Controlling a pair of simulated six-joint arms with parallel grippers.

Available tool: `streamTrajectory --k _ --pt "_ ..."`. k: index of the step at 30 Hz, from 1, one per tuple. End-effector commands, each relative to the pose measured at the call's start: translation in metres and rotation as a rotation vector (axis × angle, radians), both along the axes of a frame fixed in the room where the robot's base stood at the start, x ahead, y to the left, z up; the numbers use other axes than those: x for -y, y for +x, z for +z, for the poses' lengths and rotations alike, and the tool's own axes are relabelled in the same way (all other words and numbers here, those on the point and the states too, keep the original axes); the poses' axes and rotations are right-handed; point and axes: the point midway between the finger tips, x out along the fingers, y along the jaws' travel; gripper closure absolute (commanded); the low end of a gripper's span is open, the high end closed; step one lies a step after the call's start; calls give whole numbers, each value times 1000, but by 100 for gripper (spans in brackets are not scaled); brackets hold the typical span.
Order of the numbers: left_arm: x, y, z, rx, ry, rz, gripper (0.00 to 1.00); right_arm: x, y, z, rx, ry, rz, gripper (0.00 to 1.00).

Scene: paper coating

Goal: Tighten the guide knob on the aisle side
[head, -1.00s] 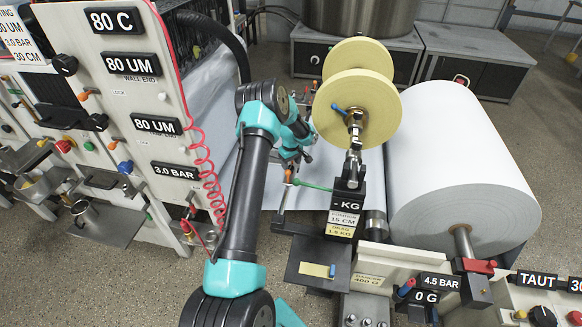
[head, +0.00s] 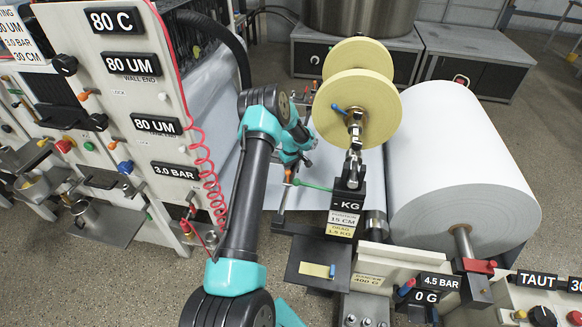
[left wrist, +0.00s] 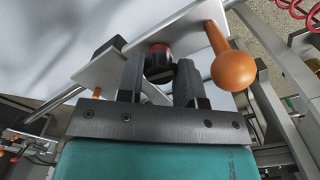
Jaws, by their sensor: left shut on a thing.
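The guide knob (left wrist: 158,60) is dark with a red band and sits on a pale metal plate (left wrist: 108,66) in the left wrist view. My left gripper (left wrist: 160,78) has its two black fingers on either side of the knob and is shut on it. In the head view my left gripper (head: 291,166) is low beside the white paper web, and the knob cannot be made out there. An orange ball-ended lever (left wrist: 231,68) stands just right of the fingers. My right gripper is not in view.
A large white paper roll (head: 455,150) stands to the right. A yellow-flanged spool (head: 358,105) is near the arm. The control panel (head: 135,95) with a coiled red hose (head: 200,165) is at the left. A -KG display block (head: 347,205) stands in front.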

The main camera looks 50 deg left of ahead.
Motion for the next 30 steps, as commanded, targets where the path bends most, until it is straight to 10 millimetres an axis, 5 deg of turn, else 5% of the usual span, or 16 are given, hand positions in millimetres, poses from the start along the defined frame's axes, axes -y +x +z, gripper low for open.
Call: streamTrajectory --k 16,30 --pt "0 0 0 0 0 -87 90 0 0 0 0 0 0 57" --pt "0 -1 0 0 0 -450 90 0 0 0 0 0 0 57"
